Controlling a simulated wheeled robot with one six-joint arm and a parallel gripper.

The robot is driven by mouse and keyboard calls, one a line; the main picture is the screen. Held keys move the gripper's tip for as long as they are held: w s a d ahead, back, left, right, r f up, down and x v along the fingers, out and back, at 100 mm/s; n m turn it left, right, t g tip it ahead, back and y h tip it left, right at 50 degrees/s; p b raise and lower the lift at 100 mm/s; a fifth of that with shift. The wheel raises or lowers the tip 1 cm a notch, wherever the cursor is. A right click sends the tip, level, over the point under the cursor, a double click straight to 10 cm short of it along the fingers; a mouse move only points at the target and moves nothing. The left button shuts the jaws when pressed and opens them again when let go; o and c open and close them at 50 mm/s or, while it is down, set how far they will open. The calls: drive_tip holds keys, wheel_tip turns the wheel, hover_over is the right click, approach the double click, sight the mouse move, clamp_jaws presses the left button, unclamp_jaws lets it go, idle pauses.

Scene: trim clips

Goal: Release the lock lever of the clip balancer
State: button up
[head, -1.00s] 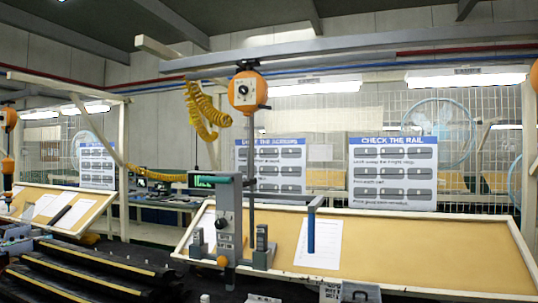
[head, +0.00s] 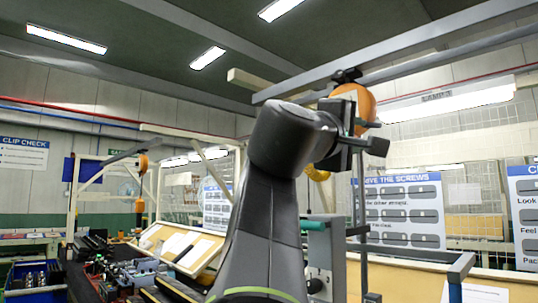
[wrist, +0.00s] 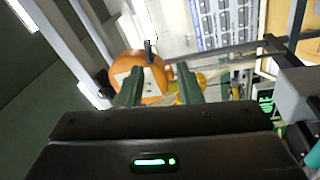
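The clip balancer (head: 366,107) is an orange housing hung from an overhead rail. In the head view my arm and gripper (head: 352,143) cover much of its left and lower part. In the wrist view the balancer (wrist: 128,66) shows its pale face plate, and a small dark lever-like piece (wrist: 150,47) stands at its upper right edge. My gripper (wrist: 160,72) is open, with its two green-grey fingers apart and nothing between them. The left finger overlaps the balancer's face. I cannot tell the lever's exact setting or whether a finger touches it.
The grey overhead rail (head: 430,40) runs just above the balancer. A grey post stands below it, beside a grey-green fixture (head: 326,245). Sloped tan boards and instruction signs (head: 403,210) are behind. A yellow coiled hose is partly hidden by my arm.

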sight(376, 126)
drive_tip(key=p+x, duration=0.1)
drive_tip(key=x, duration=0.3)
drive_tip(key=r+p+x, duration=0.1)
drive_tip(key=p+x, duration=0.1)
drive_tip(key=x, duration=0.3)
drive_tip(key=r+p+x, duration=0.1)
drive_tip(key=x, duration=0.3)
drive_tip(key=shift+d+r+p, duration=0.1)
drive_tip(key=shift+d+p, duration=0.1)
drive_tip(key=shift+p, duration=0.15)
clamp_jaws()
